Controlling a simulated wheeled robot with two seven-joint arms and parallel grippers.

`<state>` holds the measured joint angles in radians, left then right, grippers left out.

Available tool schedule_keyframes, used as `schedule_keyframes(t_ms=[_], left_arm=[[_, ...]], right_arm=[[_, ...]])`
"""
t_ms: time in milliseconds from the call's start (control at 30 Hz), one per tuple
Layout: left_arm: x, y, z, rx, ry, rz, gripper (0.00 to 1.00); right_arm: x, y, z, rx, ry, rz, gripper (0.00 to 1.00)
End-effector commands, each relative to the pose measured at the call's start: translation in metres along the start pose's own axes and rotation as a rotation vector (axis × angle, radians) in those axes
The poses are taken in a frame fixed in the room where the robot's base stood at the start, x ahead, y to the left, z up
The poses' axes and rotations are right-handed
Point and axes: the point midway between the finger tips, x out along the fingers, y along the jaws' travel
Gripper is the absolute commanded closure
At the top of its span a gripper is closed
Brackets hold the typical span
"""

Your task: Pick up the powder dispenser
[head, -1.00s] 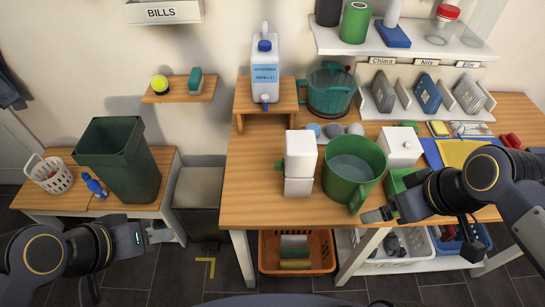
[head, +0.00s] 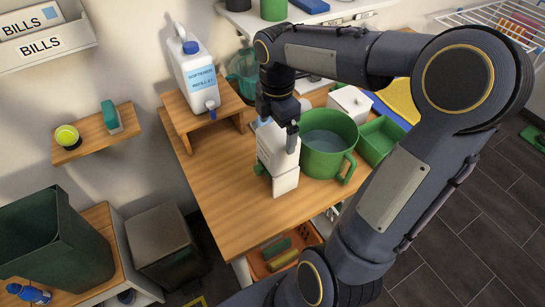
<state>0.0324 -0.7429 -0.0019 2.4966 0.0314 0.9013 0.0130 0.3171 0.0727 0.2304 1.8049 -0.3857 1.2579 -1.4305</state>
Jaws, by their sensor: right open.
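The powder dispenser appears to be the white upright block (head: 284,181) with a small green part low on its left side. It stands on the wooden table (head: 215,190), left of the green jug. My right gripper (head: 281,134) points down over the dispenser's top, with its jaws open. One finger shows in front of the dispenser's upper part, and the gripper hides some of its top. Whether the fingers touch it cannot be told. My left gripper is out of view.
A green jug (head: 325,160) with liquid stands close on the right. A softener bottle (head: 199,80) stands on a wooden riser (head: 175,110) behind left. The table's front left is clear.

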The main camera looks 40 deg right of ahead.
Motion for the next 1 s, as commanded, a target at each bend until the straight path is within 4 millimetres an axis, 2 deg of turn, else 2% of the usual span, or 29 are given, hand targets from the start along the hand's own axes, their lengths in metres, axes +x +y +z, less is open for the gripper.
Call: schedule_keyframes(t_ms=[300,400,633,1000], left_arm=[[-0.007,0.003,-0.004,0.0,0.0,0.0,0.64],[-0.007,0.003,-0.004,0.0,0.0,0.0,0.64],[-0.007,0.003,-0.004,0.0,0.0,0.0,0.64],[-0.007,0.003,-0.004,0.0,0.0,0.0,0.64]], right_arm=[[0.044,-0.006,0.001,0.002,0.002,-0.003,0.0],[0.05,-0.006,0.001,0.002,0.001,-0.001,0.0],[0.05,-0.005,0.001,0.002,0.001,0.001,0.01],[0.05,-0.005,0.001,0.002,0.001,0.001,0.5]])
